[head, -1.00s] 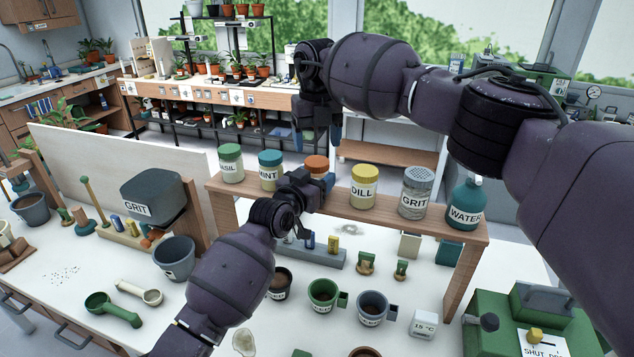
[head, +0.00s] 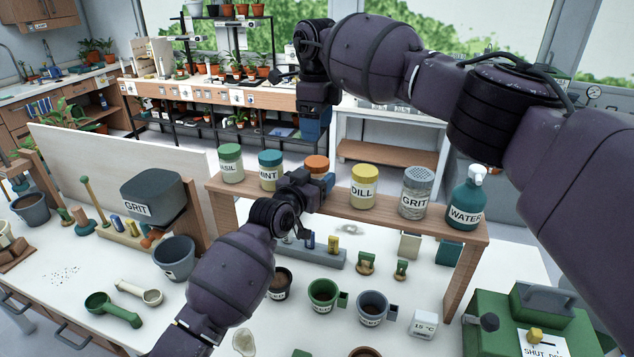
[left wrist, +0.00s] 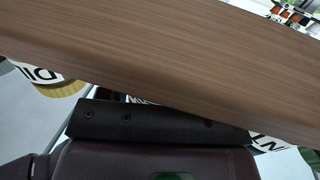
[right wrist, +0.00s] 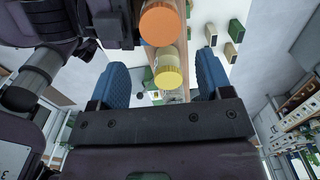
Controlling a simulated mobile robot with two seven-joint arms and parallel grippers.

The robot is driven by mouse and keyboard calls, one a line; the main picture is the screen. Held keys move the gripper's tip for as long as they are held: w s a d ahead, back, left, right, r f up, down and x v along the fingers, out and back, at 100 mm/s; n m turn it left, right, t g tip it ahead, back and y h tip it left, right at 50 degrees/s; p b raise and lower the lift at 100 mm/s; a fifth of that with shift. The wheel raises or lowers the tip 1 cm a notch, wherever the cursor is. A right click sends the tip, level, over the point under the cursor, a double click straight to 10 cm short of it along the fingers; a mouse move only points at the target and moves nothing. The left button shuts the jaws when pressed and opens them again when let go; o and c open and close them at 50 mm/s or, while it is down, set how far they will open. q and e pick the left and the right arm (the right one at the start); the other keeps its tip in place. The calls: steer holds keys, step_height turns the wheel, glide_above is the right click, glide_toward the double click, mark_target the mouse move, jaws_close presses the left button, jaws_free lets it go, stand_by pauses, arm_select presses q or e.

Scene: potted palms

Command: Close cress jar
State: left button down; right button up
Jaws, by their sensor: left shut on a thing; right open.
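A jar with an orange lid (head: 316,164) stands in the shelf row between the mint jar (head: 269,172) and the dill jar (head: 363,186). Its label is hidden, so I cannot read whether it is cress. My left gripper (head: 318,188) is shut on this jar's body from the front; its fingertips are mostly hidden. My right gripper (head: 314,128) is open and empty, above and behind the row. In the right wrist view the orange lid (right wrist: 161,24) lies beyond the open blue fingers, at the top. Whether the lid is fully seated I cannot tell.
The jars stand on a wooden shelf (head: 420,219), with a basil jar (head: 231,164), grit shaker (head: 416,194) and water bottle (head: 466,203) nearby. The shelf board (left wrist: 160,55) fills much of the left wrist view. Mugs (head: 322,296) stand in front below.

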mark_target(316, 161)
stand_by(0.4)
steer(key=shift+f, duration=4.05)
steer(key=c, duration=0.7)
steer(key=o, duration=1.1)
steer(key=shift+c, duration=0.2)
steer(key=shift+a+r, duration=0.1)
step_height(316, 161, up, 12)
